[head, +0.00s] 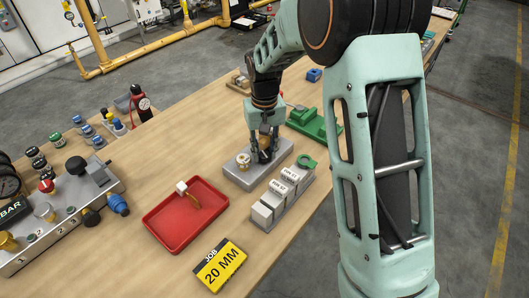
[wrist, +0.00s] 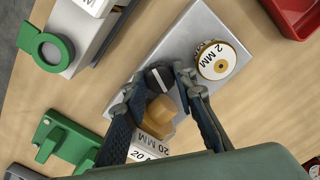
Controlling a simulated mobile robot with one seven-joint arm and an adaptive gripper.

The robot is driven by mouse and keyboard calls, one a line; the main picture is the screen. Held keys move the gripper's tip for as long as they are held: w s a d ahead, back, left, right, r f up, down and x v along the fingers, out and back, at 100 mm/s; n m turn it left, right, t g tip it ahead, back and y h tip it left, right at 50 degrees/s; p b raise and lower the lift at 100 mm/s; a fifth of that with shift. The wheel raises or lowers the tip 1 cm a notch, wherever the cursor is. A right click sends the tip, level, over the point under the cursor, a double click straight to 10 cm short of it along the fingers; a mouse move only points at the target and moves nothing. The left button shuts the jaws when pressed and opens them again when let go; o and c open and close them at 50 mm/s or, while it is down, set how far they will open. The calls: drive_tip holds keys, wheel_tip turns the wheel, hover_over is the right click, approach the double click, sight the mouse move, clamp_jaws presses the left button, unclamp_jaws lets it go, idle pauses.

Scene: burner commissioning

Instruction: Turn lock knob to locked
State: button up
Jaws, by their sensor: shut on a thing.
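The lock knob (wrist: 158,78) is a dark round knob with a white line across its top, on a grey metal base (wrist: 185,40), which also shows in the head view (head: 238,177). My gripper (wrist: 161,80) points down over the base, with one fingertip on each side of the knob, shut on it. In the head view my gripper (head: 264,150) hides most of the knob. A brass part (wrist: 166,112) and white "20 MM" labels (wrist: 150,152) lie between the fingers, partly hidden. A round dial marked "2 MM" (wrist: 216,60) stands beside the knob.
A red tray (head: 160,238) holding a small white-and-brass piece is left of the base. Grey labelled blocks (head: 270,210) stand in front, and a green fixture (head: 312,122) behind right. A yellow "JOB 20 MM" card (head: 220,265) lies near the table's front. A control panel (head: 65,215) is at left.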

sight(264, 154)
drive_tip(key=m, duration=0.5)
drive_tip(key=shift+m+b, duration=0.3)
drive_tip(key=m, duration=0.5)
drive_tip(key=shift+m, duration=0.4)
drive_tip(key=shift+w+m, duration=0.1)
drive_tip(key=shift+m, duration=0.2)
drive_tip(key=o, duration=0.9)
drive_tip(key=shift+r, duration=0.1)
wheel_tip(264, 154, up, 12)
